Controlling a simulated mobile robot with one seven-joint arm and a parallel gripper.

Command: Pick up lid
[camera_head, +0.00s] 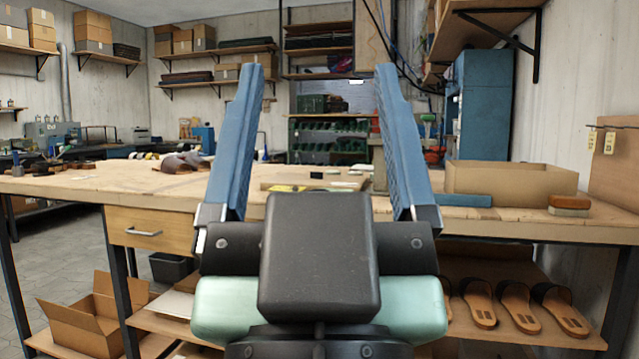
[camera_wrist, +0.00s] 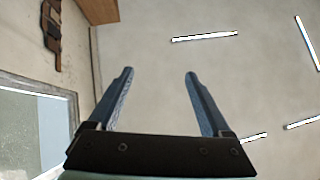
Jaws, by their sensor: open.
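My gripper (camera_head: 320,72) is raised in front of the workbench, its two blue fingers wide apart and pointing up, with nothing between them. The wrist view also shows the open, empty gripper (camera_wrist: 158,75), aimed at the ceiling. I cannot make out for certain which thing is the lid. An open, low cardboard box (camera_head: 512,181) stands on the right part of the workbench (camera_head: 545,222), apart from my gripper. A flat blue piece (camera_head: 463,200) lies in front of it. The middle of the bench is partly hidden behind my gripper.
A brown block (camera_head: 569,202) sits at the bench's right end. Brown sandals (camera_head: 182,162) lie on the left part. More sandals (camera_head: 515,305) stand on the lower shelf, right. An open carton (camera_head: 88,318) is low at left. A wall shelf (camera_head: 480,15) overhangs the upper right.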

